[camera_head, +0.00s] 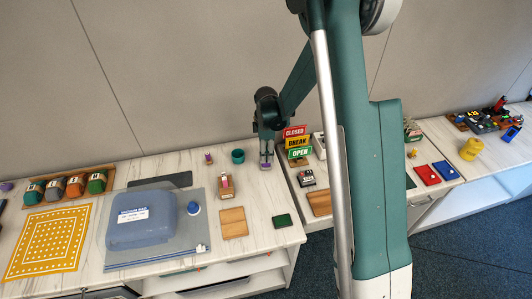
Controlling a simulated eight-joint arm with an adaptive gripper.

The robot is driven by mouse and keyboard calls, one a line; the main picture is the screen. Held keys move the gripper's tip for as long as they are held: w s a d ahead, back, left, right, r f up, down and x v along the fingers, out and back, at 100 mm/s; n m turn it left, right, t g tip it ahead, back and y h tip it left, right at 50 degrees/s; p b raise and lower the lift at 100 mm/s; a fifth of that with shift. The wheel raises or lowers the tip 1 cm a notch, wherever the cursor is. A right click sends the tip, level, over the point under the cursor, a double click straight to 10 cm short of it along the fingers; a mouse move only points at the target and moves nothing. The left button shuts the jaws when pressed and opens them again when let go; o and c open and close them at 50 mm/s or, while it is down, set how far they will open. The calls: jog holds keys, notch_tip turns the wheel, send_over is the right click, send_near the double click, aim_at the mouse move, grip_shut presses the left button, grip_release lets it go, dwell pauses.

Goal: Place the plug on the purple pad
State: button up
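My gripper (266,158) points down over the back right of the left bench, small and far off in the head view. A small purple patch (266,166), possibly the purple pad, lies right beneath its fingertips. The fingers are too small to tell whether they are apart or closed, or whether anything is between them. I cannot identify the plug for sure. A small purple-and-tan piece (208,158) stands on the bench left of my gripper, with a teal cup (238,156) between them.
A blue vacuum bag (142,222) lies on a grey mat, with a round blue-and-white cap (193,208) beside it. A wooden stand (226,187) and stacked signs (297,142) are near my gripper. My arm hides part of the right bench.

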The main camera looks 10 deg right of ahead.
notch_tip(320, 180, up, 12)
jog(key=shift+b, duration=0.3)
dwell(0.4)
jog(key=shift+s, duration=0.1)
jog(key=shift+s, duration=0.1)
dwell(0.5)
jog(key=s+d+r+m+t, duration=0.1)
jog(key=s+r+m+t, duration=0.2)
jog(key=s+r+m, duration=1)
jog(key=s+r+m+t, duration=0.1)
jog(key=s+r+t, duration=0.1)
jog(key=s, duration=0.9)
jog(key=s+r+m+t, duration=0.2)
jog(key=s+r, duration=0.3)
jog(key=s, duration=0.6)
jog(key=shift+s+d+r, duration=0.15)
jog(key=shift+s+d, duration=0.2)
jog(key=shift+d, duration=0.05)
